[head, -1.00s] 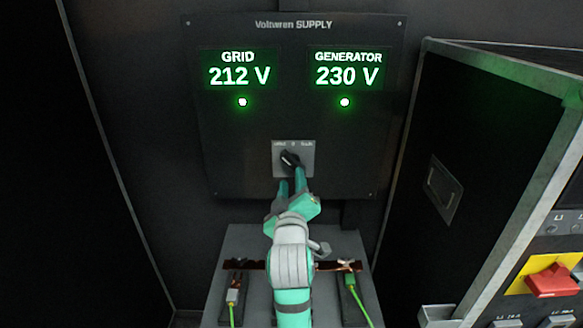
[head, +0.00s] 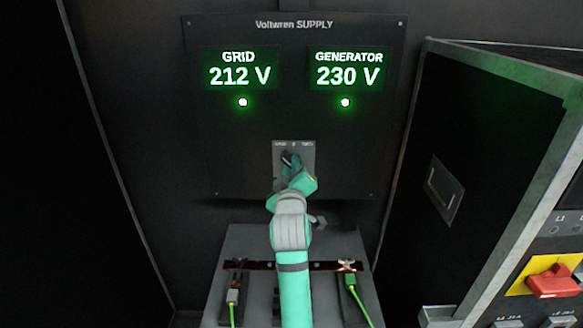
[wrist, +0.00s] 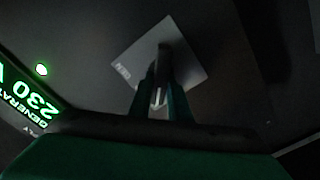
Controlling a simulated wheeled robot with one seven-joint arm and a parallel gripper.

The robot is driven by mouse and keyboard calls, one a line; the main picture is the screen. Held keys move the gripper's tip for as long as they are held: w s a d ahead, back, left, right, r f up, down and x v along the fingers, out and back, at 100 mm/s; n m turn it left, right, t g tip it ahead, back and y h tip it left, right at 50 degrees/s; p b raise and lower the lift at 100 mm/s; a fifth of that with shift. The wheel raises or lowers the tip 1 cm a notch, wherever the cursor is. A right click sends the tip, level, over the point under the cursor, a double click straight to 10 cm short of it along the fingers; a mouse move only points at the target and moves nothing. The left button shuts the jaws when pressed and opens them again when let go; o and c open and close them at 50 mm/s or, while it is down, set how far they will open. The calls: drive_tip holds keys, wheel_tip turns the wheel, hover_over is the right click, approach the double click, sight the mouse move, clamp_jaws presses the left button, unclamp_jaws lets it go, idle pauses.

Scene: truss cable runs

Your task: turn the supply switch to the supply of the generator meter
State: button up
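The supply switch is a dark knob (head: 288,156) on a small grey plate (head: 308,155), low in the middle of the black supply panel. The generator meter (head: 348,70) on the right reads 230 V. The grid meter (head: 240,70) on the left reads 212 V. A green lamp is lit under each. My gripper (head: 291,160) is at the knob; in the wrist view my gripper (wrist: 160,85) has its fingers close on both sides of the dark knob (wrist: 164,52), seemingly shut on it. The fingers partly hide the knob, so its exact pointing is unclear.
Below the panel a grey box (head: 245,243) carries a copper bar (head: 312,266) with clamps and green cables. An open cabinet door (head: 405,180) and a cabinet with a red switch (head: 553,281) on yellow stand at the right.

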clamp_jaws()
drive_tip(key=shift+d+m, duration=0.2)
drive_tip(key=shift+m, duration=2.8)
drive_tip(key=shift+d+m, duration=0.2)
drive_tip(key=shift+m, duration=2.8)
drive_tip(key=shift+d+m, duration=0.2)
drive_tip(key=shift+m, duration=2.8)
drive_tip(key=o, duration=0.7)
unclamp_jaws()
drive_tip(key=shift+c, duration=0.2)
